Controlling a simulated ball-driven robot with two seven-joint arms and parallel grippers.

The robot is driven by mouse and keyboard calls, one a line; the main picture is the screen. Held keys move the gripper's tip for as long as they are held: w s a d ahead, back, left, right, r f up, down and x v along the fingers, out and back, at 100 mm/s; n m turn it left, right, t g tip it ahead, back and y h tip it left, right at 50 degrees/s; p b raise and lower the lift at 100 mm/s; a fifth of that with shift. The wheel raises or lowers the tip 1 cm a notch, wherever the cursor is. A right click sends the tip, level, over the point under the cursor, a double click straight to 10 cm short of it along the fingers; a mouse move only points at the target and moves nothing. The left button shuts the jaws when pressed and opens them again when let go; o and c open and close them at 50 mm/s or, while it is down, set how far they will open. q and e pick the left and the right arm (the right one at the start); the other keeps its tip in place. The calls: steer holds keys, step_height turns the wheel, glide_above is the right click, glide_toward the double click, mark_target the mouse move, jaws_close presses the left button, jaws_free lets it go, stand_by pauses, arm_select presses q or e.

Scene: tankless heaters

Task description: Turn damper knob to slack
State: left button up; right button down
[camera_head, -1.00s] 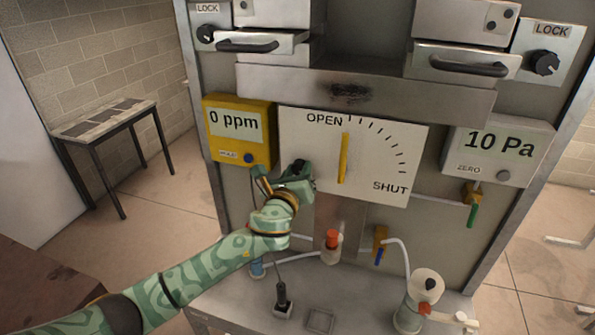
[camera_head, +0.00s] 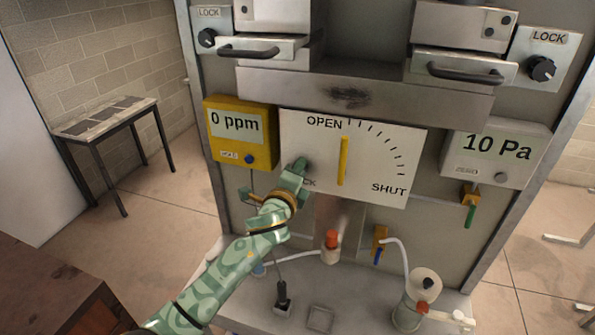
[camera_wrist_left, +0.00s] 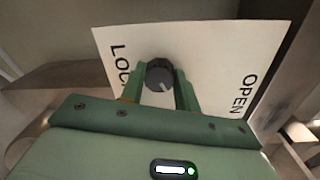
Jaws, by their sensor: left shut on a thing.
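The damper panel (camera_head: 375,165) is a white plate marked OPEN and SHUT, with a yellow pointer (camera_head: 343,160) standing nearly upright. At its lower left is a small dark round damper knob, beside lettering partly hidden by my gripper in the head view. My left gripper (camera_head: 301,168) is at this knob. In the left wrist view the dark knob (camera_wrist_left: 159,73) sits between the two green fingers, which are shut on it. A light mark on the knob shows there, with letters reading LOC at its left and OPEN at right. My right gripper is not in view.
A yellow 0 ppm meter (camera_head: 240,133) is close above left of my gripper. A 10 Pa gauge (camera_head: 498,152) hangs at right. Drawers with black handles (camera_head: 262,50) are above. Below, an orange-capped valve (camera_head: 331,248) and tubing stand on the shelf.

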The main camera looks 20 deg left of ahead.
arm_select(q)
steer(key=n+p, duration=0.2)
steer(key=n, duration=0.7)
steer(key=shift+f+h+p, duration=0.1)
steer(key=shift+h+p, duration=0.2)
steer(key=shift+p, duration=0.05)
steer(key=shift+n, duration=0.3)
steer(key=o, duration=1)
steer(key=shift+a, duration=0.1)
steer(key=shift+c, duration=0.2)
steer(key=s+b, duration=0.1)
steer(key=s, duration=1.5)
steer(key=shift+s+a+r, duration=0.15)
steer(key=shift+a+r, duration=0.2)
steer(key=shift+a, duration=0.05)
